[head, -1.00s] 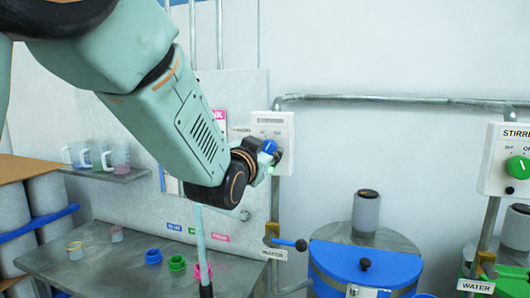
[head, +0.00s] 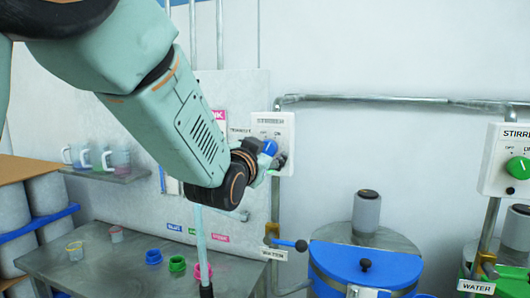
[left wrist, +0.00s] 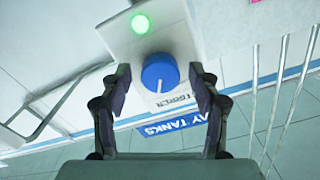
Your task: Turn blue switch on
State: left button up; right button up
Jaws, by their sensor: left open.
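The blue switch (head: 269,147) is a round knob on a white stirrer box (head: 286,124) on the back wall. In the left wrist view the knob (left wrist: 160,73) shows its white mark pointing down the picture, toward the upside-down stirrer label. A green lamp (left wrist: 140,23) on the same box is lit. My left gripper (left wrist: 160,82) is open, with one finger on each side of the knob and a gap to it visible on both sides. In the head view my left wrist partly covers the box. My right gripper is not in view.
A blue-lidded drum (head: 330,258) stands below the box at the right. A second stirrer box (head: 508,150) with a green knob is at the far right. A metal table (head: 110,262) holds coloured cups. A water valve (head: 290,243) sits below my left gripper.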

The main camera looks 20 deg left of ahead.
pick_arm(q)
jog(key=s, duration=0.7)
jog(key=shift+s, duration=0.25)
jog(key=shift+w+a+f, duration=0.1)
jog(key=shift+a, duration=0.05)
jog(key=s+a+f+n+g+b, duration=0.1)
jog(key=s+f+g+b, duration=0.25)
jog(key=f, duration=1.05)
jog(key=s+a+f+n+g+b, duration=0.1)
jog(key=s+f+n+g+b, duration=0.2)
jog(key=f, duration=1)
jog(key=s+a+f+g+b, duration=0.1)
jog(key=s+f+g+b, duration=0.2)
jog(key=f, duration=1.1)
jog(key=s+f+n+g+b, duration=0.1)
jog(key=s+f+g+b, duration=0.7)
jog(key=s+f, duration=2.2)
jog(key=shift+a+f+b, duration=0.2)
jog(key=shift+f+b, duration=0.4)
jog(key=shift+b, duration=0.5)
